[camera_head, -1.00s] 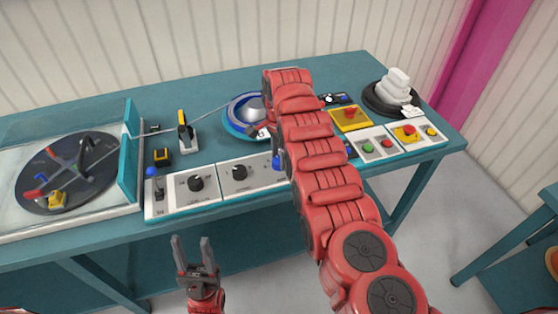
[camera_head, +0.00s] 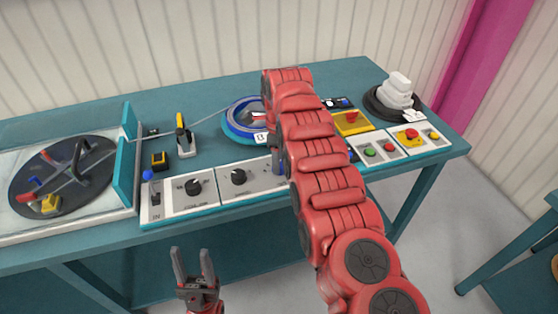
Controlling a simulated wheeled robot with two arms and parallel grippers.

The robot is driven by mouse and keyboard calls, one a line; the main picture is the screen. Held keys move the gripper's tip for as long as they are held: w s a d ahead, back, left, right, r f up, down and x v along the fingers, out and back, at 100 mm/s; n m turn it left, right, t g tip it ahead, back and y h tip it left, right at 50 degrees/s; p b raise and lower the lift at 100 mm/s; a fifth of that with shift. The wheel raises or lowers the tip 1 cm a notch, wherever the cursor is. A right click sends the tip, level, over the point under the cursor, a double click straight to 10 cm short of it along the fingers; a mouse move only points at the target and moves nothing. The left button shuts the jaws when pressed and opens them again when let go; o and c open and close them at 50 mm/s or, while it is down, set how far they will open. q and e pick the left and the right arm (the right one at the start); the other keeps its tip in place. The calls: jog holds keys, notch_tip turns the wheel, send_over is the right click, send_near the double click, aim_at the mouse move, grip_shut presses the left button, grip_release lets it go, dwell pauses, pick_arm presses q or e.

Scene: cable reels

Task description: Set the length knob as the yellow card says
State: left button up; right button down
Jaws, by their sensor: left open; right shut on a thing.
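Two black knobs stand on white panels at the table's front edge: a left knob (camera_head: 194,187) and a right knob (camera_head: 238,176). The print around them is too small to read, so I cannot tell which is the length knob. I cannot make out the yellow card. My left gripper (camera_head: 195,266) is open and empty, in front of the table and below the panels. My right arm reaches over the table. A dark part of my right gripper (camera_head: 276,148) shows past its red links, right of the right knob. Its fingertips and what they hold are hidden.
A blue-rimmed reel (camera_head: 232,127) with a white tag (camera_head: 261,138) lies behind the panels. A blue-topped lever (camera_head: 148,176) stands left of the knobs. A round turntable (camera_head: 30,190) is far left. Button boxes (camera_head: 378,150) and a white stack (camera_head: 397,92) are right.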

jog(key=shift+m, duration=0.4)
jog(key=shift+c, duration=1.6)
grip_release()
jog(key=shift+r, duration=0.1)
jog(key=shift+r, duration=0.3)
notch_tip(320, 180, up, 6)
jog(key=shift+w+d+f+p, duration=0.1)
jog(key=shift+d+f+p, duration=0.1)
jog(key=shift+p, duration=0.7)
notch_tip(320, 180, up, 11)
jog(key=p, duration=1.1)
jog(key=shift+a, duration=0.2)
